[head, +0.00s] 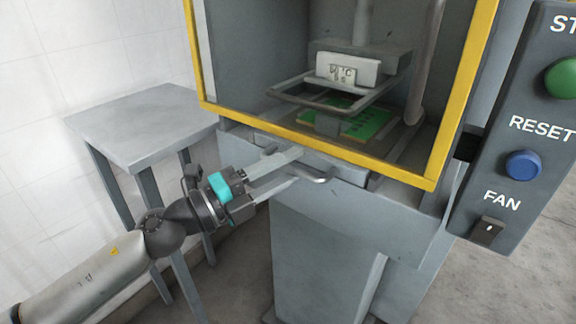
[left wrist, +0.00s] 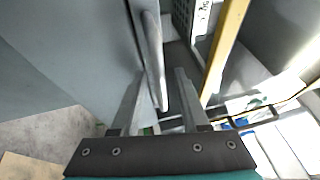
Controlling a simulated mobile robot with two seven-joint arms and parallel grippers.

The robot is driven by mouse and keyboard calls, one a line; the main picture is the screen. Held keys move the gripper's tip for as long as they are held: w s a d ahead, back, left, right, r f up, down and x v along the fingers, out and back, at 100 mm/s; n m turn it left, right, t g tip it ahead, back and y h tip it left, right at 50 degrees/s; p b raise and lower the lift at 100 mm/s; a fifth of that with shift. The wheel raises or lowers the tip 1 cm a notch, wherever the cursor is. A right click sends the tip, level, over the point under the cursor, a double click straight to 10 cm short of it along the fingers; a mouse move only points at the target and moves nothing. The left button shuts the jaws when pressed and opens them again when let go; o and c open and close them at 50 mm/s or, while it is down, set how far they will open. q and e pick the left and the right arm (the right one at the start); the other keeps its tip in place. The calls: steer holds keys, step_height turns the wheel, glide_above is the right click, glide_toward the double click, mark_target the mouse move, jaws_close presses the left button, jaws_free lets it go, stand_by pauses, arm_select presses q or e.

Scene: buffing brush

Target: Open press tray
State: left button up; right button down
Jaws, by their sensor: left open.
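The press tray (head: 350,172) is the grey drawer front low on the press, under the yellow frame. Its curved metal handle (head: 318,181) sticks out at the front; it also shows in the left wrist view (left wrist: 154,55). My left gripper (head: 297,167) is open at the left end of this handle. In the left wrist view my gripper's two fingers (left wrist: 160,78) appear on either side of the handle bar, with gaps. Whether they touch it I cannot tell. A green circuit board (head: 370,124) lies inside the press below the press head (head: 345,68). My right gripper is out of view.
A yellow frame (head: 320,150) borders the press opening just above the tray. A control panel (head: 515,130) with a green button, a blue RESET button and a FAN switch stands at the right. A small grey table (head: 140,122) stands at the left. Floor shows at the lower right.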

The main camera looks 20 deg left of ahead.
arm_select(q)
steer(key=shift+c, duration=0.3)
jaws_close()
stand_by(1.1)
